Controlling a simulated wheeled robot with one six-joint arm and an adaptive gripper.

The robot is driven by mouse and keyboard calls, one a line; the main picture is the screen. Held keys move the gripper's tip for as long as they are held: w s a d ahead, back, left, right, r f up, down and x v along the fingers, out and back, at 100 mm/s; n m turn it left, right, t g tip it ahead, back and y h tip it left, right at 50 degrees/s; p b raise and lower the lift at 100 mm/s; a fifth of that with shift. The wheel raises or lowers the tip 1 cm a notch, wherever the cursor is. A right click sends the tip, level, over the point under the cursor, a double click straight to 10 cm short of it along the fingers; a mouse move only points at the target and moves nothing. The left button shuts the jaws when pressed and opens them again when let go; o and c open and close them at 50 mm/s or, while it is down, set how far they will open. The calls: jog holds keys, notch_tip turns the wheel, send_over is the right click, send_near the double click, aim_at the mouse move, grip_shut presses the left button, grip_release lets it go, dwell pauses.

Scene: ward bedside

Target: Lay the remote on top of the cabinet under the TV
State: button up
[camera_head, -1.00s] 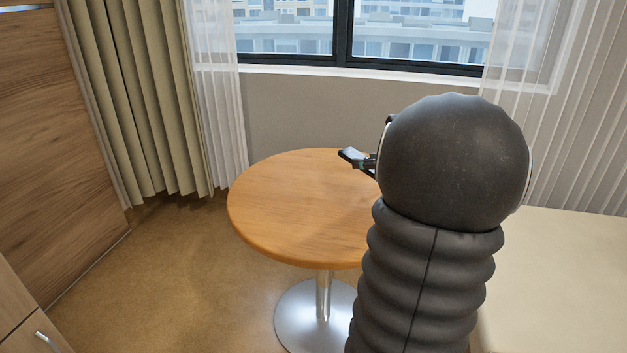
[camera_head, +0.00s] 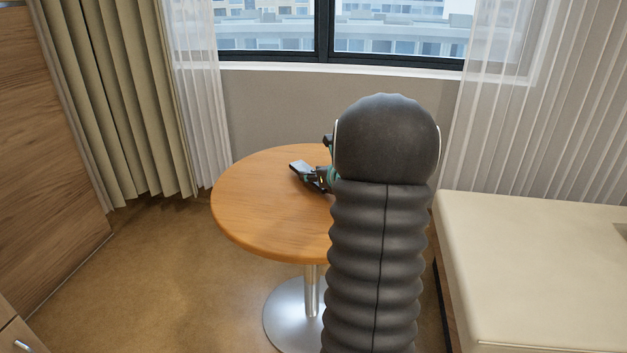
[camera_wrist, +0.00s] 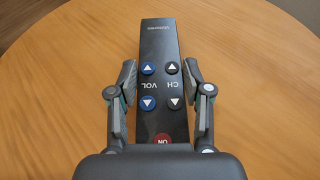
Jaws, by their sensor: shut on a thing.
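The remote (camera_wrist: 160,45) is dark, with blue and black arrow buttons, VOL and CH marks and a red ON button. In the wrist view it lies between the two fingers of my gripper (camera_wrist: 160,95), which is shut on its sides. In the head view the remote's end (camera_head: 300,167) shows beyond my gripper (camera_head: 313,177), over the round table. Whether it touches the tabletop I cannot tell. My own arm hides part of the gripper. The cabinet under the TV and the TV are not recognisable in these views.
The round wooden table (camera_head: 260,215) on a metal foot is otherwise bare where seen. A cream padded bed or bench (camera_head: 540,260) stands at the right. Curtains (camera_head: 120,100) and a window are behind. A wooden unit with a handle (camera_head: 15,335) is at the lower left. Floor is clear left of the table.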

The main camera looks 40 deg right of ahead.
jog(key=shift+f, duration=0.75)
jog(key=shift+f, duration=0.15)
jog(key=o, duration=1.2)
